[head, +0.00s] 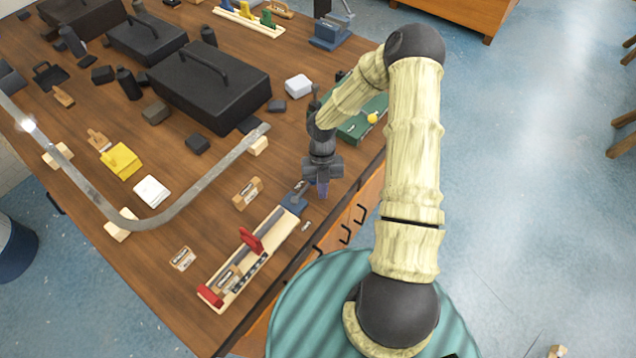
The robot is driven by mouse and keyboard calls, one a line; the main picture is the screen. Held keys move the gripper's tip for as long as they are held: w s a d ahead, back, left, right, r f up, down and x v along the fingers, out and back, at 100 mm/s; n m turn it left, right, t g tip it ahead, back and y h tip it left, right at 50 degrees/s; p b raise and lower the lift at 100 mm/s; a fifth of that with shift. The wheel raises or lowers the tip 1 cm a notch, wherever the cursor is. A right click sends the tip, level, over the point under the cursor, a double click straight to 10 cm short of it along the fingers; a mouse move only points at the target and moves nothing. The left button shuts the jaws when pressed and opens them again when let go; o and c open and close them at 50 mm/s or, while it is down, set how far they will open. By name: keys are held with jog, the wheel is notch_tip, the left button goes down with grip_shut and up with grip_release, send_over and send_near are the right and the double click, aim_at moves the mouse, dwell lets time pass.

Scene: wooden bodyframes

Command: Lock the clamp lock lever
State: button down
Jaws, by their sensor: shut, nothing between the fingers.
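A small blue clamp-like piece (293,203) with a grey upper part sits on the wooden table near its front edge. I take it for the clamp, but its lever is too small to make out. My gripper (322,190) points down just right of this piece. Its fingers are shut with nothing between them. I cannot tell whether the fingertips touch the piece.
A light wooden rail fixture with a red upright block (251,240) lies just left of the blue piece. A curved metal strip (190,195) spans the table's left part. Black cases (210,85) stand behind. A green tray (362,122) lies behind my gripper.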

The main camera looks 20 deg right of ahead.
jog(key=s+a+b+v, duration=0.1)
jog(key=b+v, duration=0.1)
jog(key=v, duration=0.7)
jog(key=shift+a+r, duration=0.4)
jog(key=shift+r, duration=0.05)
jog(key=shift+s+d, duration=0.1)
jog(key=shift+d, duration=0.15)
jog(key=s+r+m+t, duration=0.3)
jog(key=s+r+m, duration=0.3)
jog(key=m, duration=1)
jog(key=s+r+m+t, duration=0.3)
jog(key=s+r+m, duration=0.3)
jog(key=m, duration=1.1)
jog(key=shift+s+a+r+m+h, duration=0.2)
jog(key=shift+a+r+m+h, duration=0.15)
jog(key=shift+r, duration=0.55)
